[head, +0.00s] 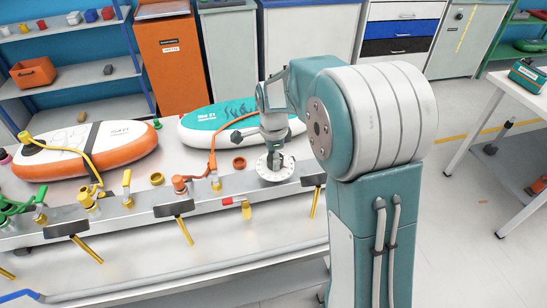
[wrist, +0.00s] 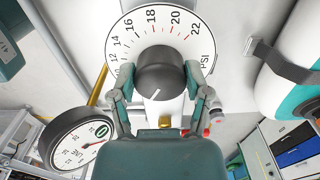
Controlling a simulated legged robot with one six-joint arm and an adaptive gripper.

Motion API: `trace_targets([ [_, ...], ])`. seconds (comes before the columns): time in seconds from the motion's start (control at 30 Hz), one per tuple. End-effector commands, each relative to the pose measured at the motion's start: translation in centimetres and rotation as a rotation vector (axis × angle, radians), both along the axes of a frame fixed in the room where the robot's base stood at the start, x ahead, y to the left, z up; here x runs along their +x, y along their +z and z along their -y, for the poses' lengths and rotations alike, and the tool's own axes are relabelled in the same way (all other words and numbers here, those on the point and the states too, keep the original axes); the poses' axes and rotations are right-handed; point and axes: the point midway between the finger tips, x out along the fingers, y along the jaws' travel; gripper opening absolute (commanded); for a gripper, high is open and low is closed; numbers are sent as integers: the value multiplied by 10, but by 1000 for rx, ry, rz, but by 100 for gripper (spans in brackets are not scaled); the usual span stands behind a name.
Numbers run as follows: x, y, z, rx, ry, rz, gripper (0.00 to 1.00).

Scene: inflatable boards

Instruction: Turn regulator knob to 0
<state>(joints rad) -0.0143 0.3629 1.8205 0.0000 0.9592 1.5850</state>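The regulator knob (wrist: 161,75) is dark and round, on a white dial plate (wrist: 125,33) marked with numbers, 12 to 22 in plain sight, and PSI. A white pointer line on the knob's near face points down and left in the wrist view. My gripper (wrist: 160,72) has one finger on each side of the knob, and its fingertips appear to press against it. In the head view my gripper (head: 273,158) reaches down to the same dial plate (head: 262,174) on the metal bench rail; the knob is mostly hidden there. The dial's lower part is hidden in the wrist view.
A round gauge (wrist: 75,140) labelled LINE, with a green 0 and a red needle, is at lower left. An orange hose (head: 213,145), valves and yellow pipes line the rail (head: 145,208). An orange board (head: 88,145) and a teal board (head: 215,120) lie behind.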

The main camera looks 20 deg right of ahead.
Motion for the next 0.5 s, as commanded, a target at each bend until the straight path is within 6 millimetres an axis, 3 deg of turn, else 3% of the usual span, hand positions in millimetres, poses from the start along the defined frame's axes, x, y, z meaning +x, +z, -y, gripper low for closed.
trace_targets([
  [0.5,1,-1,0,0,104,3,15],
])
